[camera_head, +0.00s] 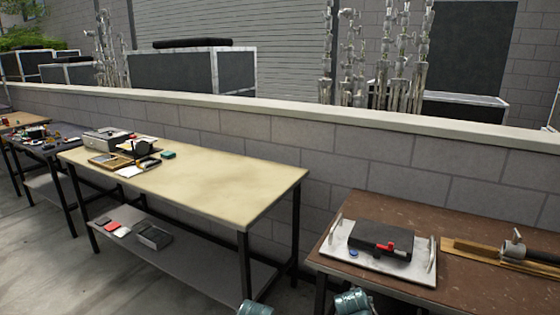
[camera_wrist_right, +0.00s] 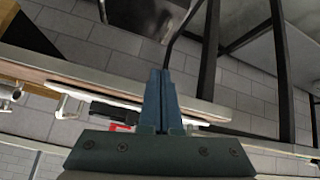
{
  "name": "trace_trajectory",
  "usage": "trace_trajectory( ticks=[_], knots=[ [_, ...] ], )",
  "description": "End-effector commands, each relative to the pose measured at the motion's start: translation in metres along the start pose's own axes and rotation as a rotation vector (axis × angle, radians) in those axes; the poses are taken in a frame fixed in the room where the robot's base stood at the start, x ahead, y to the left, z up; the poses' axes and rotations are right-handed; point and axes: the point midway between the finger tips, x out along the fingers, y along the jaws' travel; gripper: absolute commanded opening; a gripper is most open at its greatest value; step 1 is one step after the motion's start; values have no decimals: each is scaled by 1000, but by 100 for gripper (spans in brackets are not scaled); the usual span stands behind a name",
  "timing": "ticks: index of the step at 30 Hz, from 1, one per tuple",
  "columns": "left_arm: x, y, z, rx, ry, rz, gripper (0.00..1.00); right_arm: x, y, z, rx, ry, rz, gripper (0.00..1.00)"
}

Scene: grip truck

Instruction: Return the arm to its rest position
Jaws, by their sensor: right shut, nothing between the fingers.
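My right gripper (camera_wrist_right: 160,75) shows in the right wrist view with its two blue fingers pressed together and nothing between them. It is clear of the brown-topped table, whose edge crosses behind it in that view. In the head view only teal parts of my arms show at the bottom edge. My left gripper is not in view.
A brown-topped table (camera_head: 345,205) at right holds a white tray (camera_head: 410,281) with a black case (camera_head: 380,238) and a red item (camera_head: 388,247). A pale table (camera_head: 225,180) at left has a lower shelf (camera_head: 190,255). A block wall (camera_head: 345,150) runs behind. Bare floor (camera_head: 150,285) lies in front.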

Motion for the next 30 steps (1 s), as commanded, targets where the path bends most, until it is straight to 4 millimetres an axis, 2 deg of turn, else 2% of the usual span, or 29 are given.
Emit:
trace_trajectory(
  ticks=[1,3,6,9,15,16,17,30],
  knots=[
    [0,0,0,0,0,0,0,-9,-28,25,-73,-95,-33,0],
    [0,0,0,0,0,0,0,-22,-54,57,-165,-218,-72,0],
    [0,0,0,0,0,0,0,-44,-83,96,-289,-364,-125,0],
    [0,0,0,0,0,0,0,-67,-104,130,-403,-488,-177,0],
    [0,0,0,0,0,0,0,-118,-131,187,-630,-706,-282,0],
    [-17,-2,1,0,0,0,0,-126,-126,172,-616,-697,-275,0],
    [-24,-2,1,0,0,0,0,-131,-124,167,-611,-695,-273,0],
    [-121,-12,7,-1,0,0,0,-201,-109,100,-604,-691,-269,0]
  ],
)
